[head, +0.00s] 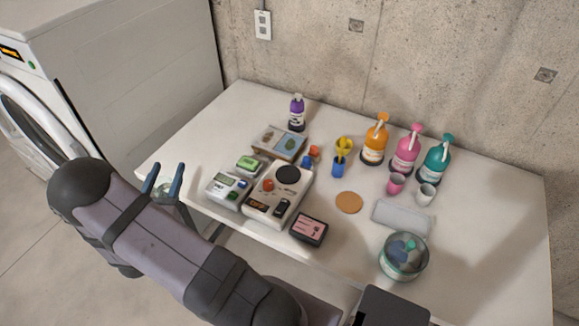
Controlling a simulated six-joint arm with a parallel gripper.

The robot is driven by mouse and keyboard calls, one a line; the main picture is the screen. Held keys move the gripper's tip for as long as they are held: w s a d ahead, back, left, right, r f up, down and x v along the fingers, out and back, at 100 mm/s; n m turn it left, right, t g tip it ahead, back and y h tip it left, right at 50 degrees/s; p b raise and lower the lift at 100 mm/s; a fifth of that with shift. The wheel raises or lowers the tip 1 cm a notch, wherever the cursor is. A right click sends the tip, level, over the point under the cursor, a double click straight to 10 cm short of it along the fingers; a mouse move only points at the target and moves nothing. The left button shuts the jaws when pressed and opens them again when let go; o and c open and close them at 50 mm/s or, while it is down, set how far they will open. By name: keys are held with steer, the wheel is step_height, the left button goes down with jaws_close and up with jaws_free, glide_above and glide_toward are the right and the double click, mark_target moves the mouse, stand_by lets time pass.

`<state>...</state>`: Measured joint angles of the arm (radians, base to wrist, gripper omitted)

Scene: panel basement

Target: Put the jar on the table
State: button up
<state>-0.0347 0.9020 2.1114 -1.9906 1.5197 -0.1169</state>
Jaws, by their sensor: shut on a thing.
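My gripper (164,181) is at the left, beside the table's left front edge, with its two blue fingers pointing up in the picture. It is shut on a small, clear, glass-like thing that looks like the jar (166,190). The jar is mostly hidden by my arm and the fingers, so its shape and tilt cannot be told. It appears off the tabletop. The white table (330,235) fills the middle and right.
A scale-like device (278,196), small boxes and a dark pink-labelled box (309,229) crowd the table's left half. Pump bottles (406,150) stand at the back. A round glass container (403,270) stands front right. The table's left back area is clear.

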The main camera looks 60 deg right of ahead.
steer(key=s+d+m+g+h+b, duration=0.15)
steer(key=s+d+m+g, duration=0.65)
steer(key=s+d+g, duration=0.9)
steer(key=s+d+f+m+g+y+b, duration=0.1)
steer(key=s+d+m+g+y, duration=0.1)
steer(key=s, duration=0.9)
steer(key=s+d+f+m+g+y+b, duration=0.1)
steer(key=s+m+y, duration=0.4)
steer(key=s, duration=0.7)
steer(key=s+d+f+m+g+y+b, duration=0.1)
steer(key=s+d+f+m+g+y, duration=0.2)
steer(key=s, duration=0.9)
steer(key=shift+s+d+f+m+g+y+b, duration=0.1)
steer(key=shift+s+d+m+g+y+b, duration=0.05)
steer(key=shift+d+m+g+y, duration=0.15)
steer(key=shift+s+d+f+m+g+y+b, duration=0.1)
steer(key=shift+d+g+y+b, duration=0.05)
steer(key=shift+d+g, duration=0.25)
steer(key=w+d+r+n+t+h, duration=0.2)
steer(key=d+n+t+h, duration=0.3)
steer(key=d+t, duration=0.1)
steer(key=w+d+r+n+t+h+p, duration=0.1)
steer(key=w+d+r+n+t+h, duration=0.1)
steer(key=d+n+t+h, duration=0.3)
steer(key=shift+w+d+r+n+t+h, duration=0.4)
steer(key=shift+w+n+t, duration=0.1)
steer(key=shift+w+t, duration=0.3)
